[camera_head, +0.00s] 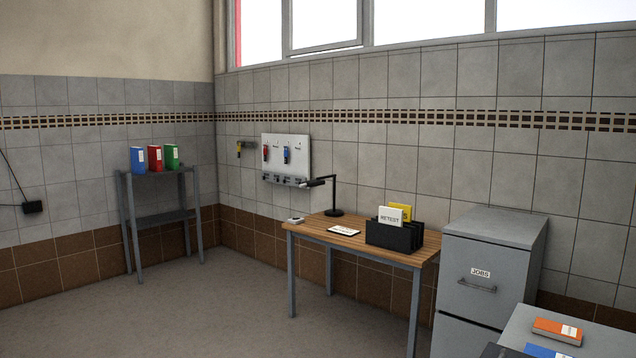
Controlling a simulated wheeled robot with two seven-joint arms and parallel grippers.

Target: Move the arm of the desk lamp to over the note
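A black desk lamp (334,198) stands upright near the back edge of a wooden desk (318,226). Its arm (318,182) reaches out to the left from the top of the post, high above the desk's left part. A white note (344,230) with dark marks, too small to read, lies flat near the desk's front middle, in front of the lamp's base. The arm points away from the note, to its left. Neither of my grippers is in view.
A black file holder (395,236) with a RETEST card stands on the desk's right. A small white object (295,219) lies at the left end. A grey filing cabinet (486,270) stands to the right. The floor (220,310) in front is clear.

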